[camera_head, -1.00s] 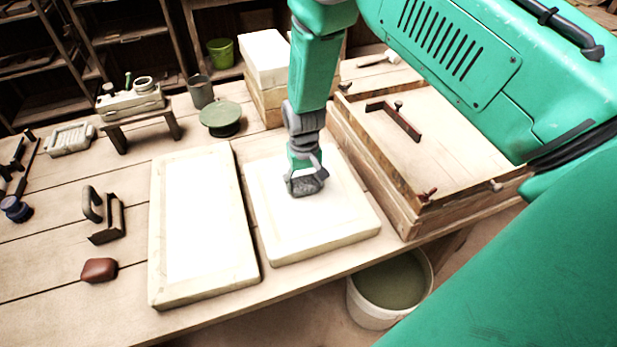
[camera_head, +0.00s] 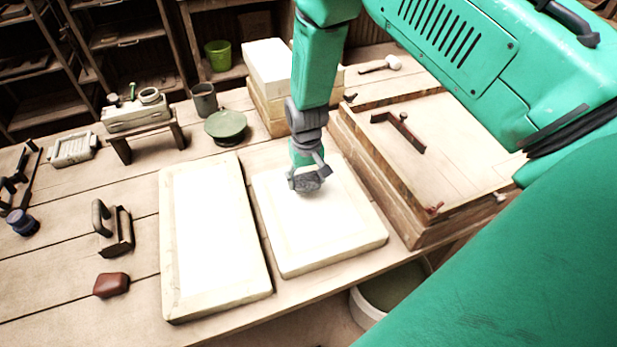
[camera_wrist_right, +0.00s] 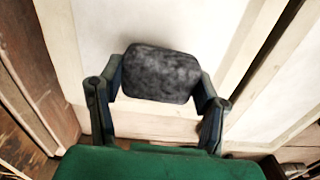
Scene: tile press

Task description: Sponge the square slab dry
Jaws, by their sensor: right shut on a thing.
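The square slab (camera_head: 335,241) is a pale, nearly white block lying flat on the workbench; it also fills much of the right wrist view (camera_wrist_right: 205,30). My right gripper (camera_head: 306,172) is over the slab's upper part. In the right wrist view my right gripper (camera_wrist_right: 160,88) is shut on a dark grey sponge (camera_wrist_right: 161,73), which shows as a grey lump in the head view (camera_head: 308,184). The sponge is at or just above the slab's face; I cannot tell whether it touches. My left gripper is not in view.
A longer pale slab (camera_head: 212,240) lies just left. A wooden frame box (camera_head: 440,150) stands close on the right. A bucket of greenish liquid (camera_head: 385,298) stands below the front edge. A handled tool (camera_head: 116,230) and a red-brown block (camera_head: 111,285) lie at left.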

